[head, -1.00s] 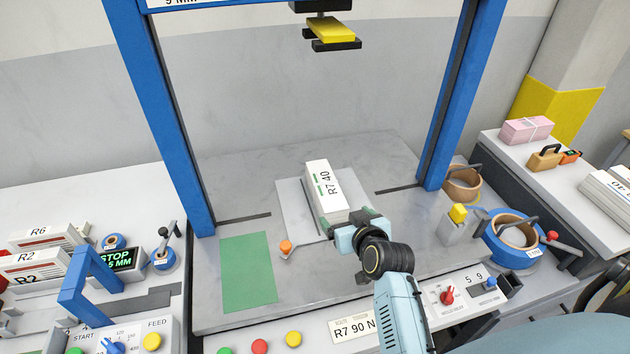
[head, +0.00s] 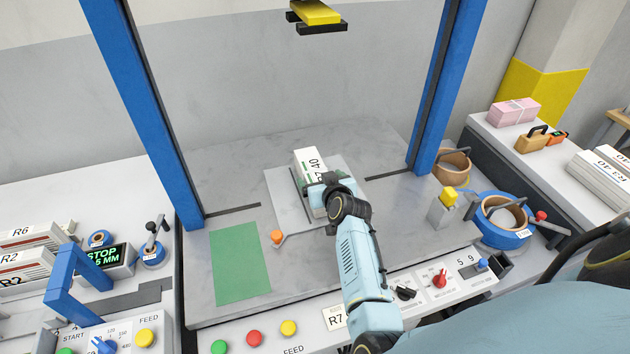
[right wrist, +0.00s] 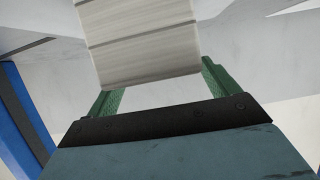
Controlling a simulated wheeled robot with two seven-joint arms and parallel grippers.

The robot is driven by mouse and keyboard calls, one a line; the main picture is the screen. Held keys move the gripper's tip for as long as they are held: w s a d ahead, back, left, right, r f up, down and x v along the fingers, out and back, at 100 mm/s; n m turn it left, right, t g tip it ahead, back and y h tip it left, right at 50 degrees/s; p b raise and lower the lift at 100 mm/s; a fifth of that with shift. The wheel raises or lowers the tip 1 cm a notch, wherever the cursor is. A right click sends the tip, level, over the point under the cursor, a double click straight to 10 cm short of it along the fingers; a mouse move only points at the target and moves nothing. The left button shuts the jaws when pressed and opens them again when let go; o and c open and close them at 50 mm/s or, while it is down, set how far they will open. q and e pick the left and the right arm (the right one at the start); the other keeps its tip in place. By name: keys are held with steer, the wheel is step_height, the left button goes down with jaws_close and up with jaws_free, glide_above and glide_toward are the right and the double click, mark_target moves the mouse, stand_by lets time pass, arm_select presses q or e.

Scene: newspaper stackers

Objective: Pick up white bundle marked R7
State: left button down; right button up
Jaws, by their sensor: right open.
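The white bundle marked R7 40 (head: 308,158) stands on a light grey plate (head: 283,198) in the middle of the machine bed. My right gripper (head: 318,186) is at the bundle's near end and hides part of it and of its label. In the right wrist view the bundle's pale layered side (right wrist: 142,45) fills the top middle. The gripper's green fingers (right wrist: 158,88) are apart, with the bundle in front of and partly between them. I cannot tell whether either finger touches it. My left gripper is not in view.
Blue posts (head: 440,90) flank the bed, and a yellow-topped press head (head: 315,12) hangs above. An orange knob (head: 277,236) stands left of the plate. A green mat (head: 240,263) lies at left. A yellow-topped block (head: 448,196) and blue tape roll (head: 500,220) stand at right.

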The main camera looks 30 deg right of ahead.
steer(key=shift+x, duration=1.25)
steer(key=c, duration=1.7)
steer(key=shift+w+d+r, duration=0.1)
steer(key=shift+r, duration=0.1)
jaws_close()
steer(key=shift+r, duration=0.15)
